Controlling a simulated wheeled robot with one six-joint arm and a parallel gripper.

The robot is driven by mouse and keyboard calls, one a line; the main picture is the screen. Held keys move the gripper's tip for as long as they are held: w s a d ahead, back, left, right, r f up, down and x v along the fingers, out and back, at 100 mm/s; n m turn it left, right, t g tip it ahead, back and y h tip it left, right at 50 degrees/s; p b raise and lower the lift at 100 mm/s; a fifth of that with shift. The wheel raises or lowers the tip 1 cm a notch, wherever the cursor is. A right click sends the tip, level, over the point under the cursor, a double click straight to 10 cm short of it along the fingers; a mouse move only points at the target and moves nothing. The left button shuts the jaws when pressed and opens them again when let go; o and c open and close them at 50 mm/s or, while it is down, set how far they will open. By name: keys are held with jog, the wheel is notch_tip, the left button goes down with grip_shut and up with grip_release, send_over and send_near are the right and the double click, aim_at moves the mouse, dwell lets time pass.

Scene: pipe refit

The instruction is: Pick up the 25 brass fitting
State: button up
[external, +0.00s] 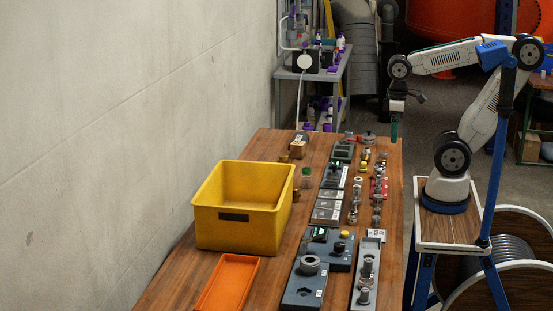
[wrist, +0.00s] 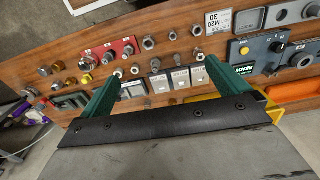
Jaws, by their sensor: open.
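Small brass-coloured fittings (wrist: 85,79) lie at the left of the wrist view, among steel fittings on the wooden table. Brass-coloured pieces (external: 365,155) also show at the far right part of the table in the external view. I cannot read a 25 on any of them, so I cannot tell which is the named fitting. My gripper (wrist: 164,66) has its two green fingers spread wide with nothing between them held. In the external view my gripper (external: 394,125) hangs above the table's far right edge, apart from the fittings.
A yellow bin (external: 240,233) and an orange tray (external: 228,286) stand on the table's left side. A red holder (wrist: 108,52) carries several fittings. Grey fixtures (external: 304,288) fill the near right. A wall borders the left.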

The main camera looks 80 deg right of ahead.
jog(key=shift+s+a+r+t, duration=0.15)
jog(key=shift+s+r+t, duration=0.15)
jog(key=shift+s, duration=0.15)
jog(key=shift+s+a+r+t, duration=0.15)
jog(key=shift+s+r+t, duration=0.15)
jog(key=shift+s, duration=0.15)
jog(key=c, duration=0.9)
jog(key=shift+w, duration=0.1)
